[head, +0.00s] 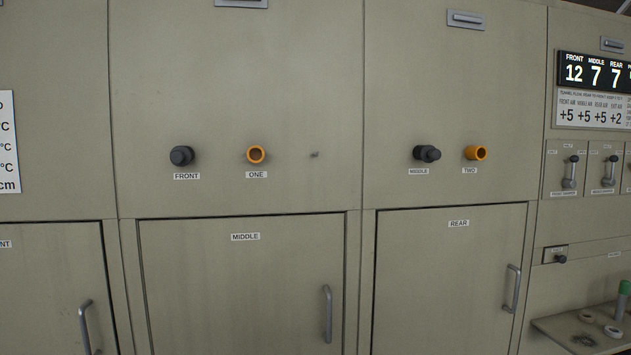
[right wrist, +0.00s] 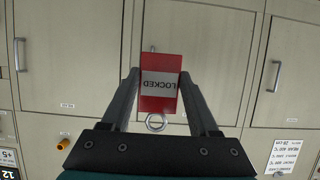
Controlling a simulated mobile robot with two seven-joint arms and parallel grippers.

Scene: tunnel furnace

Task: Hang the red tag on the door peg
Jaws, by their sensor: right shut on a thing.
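My right gripper (right wrist: 160,88) is shut on the red tag (right wrist: 160,62), with one finger against each side edge. The tag has a white band reading LOCKED, upside down in the right wrist view. A metal ring (right wrist: 156,123) is at its end nearer the gripper's base. Behind the tag is a cabinet door. In the head view a small grey peg-like stub (head: 314,154) sticks out of the panel above the MIDDLE door (head: 240,285), right of the orange ring ONE (head: 256,154). I cannot tell whether it is the door peg. Neither gripper shows in the head view.
Door handles (head: 327,313) (head: 512,288) protrude below. At the right are a display (head: 595,72), levers (head: 570,172) and a shelf (head: 560,333) with small parts.

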